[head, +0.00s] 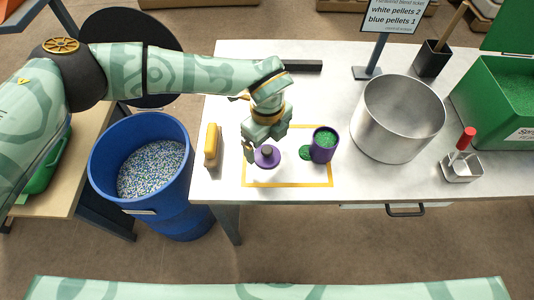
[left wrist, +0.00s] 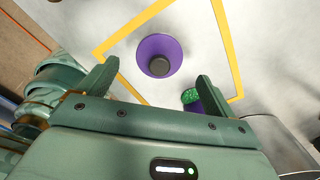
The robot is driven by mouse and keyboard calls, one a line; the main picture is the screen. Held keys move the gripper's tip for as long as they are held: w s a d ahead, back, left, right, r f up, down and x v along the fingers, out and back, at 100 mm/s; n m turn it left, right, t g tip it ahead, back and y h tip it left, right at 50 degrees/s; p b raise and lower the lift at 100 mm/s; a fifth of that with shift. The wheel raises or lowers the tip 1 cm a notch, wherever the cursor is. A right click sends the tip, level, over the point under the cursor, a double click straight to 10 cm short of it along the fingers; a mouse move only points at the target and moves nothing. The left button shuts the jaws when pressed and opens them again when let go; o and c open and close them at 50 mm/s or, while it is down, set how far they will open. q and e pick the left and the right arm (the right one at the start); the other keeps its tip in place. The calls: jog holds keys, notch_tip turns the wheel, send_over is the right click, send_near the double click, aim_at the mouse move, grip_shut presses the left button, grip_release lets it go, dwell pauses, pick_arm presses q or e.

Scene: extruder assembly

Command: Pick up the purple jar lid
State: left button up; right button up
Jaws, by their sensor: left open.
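The purple jar lid (head: 267,156) lies flat on the white table inside a yellow outlined square, with a dark round knob on top. It also shows in the left wrist view (left wrist: 160,48), ahead of and between my fingers. My left gripper (head: 262,143) is open and empty, close above the lid and slightly behind it in the head view. In the left wrist view my left gripper (left wrist: 152,75) has its fingers wide apart. The purple jar (head: 322,146) stands upright right of the lid, filled with green pellets. My right gripper is not in view.
A large steel pot (head: 397,120) stands to the right, near a small metal holder with a red-handled tool (head: 462,165). A yellow-handled brush (head: 212,146) lies at the left table edge. A blue barrel (head: 150,165) stands left of the table.

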aim_at(267, 150)
pick_arm(q)
notch_tip(267, 150, down, 4)
jog(key=shift+f+b, duration=0.1)
jog(key=shift+b, duration=0.55)
jog(key=shift+r, duration=0.2)
jog(key=c, duration=1.1)
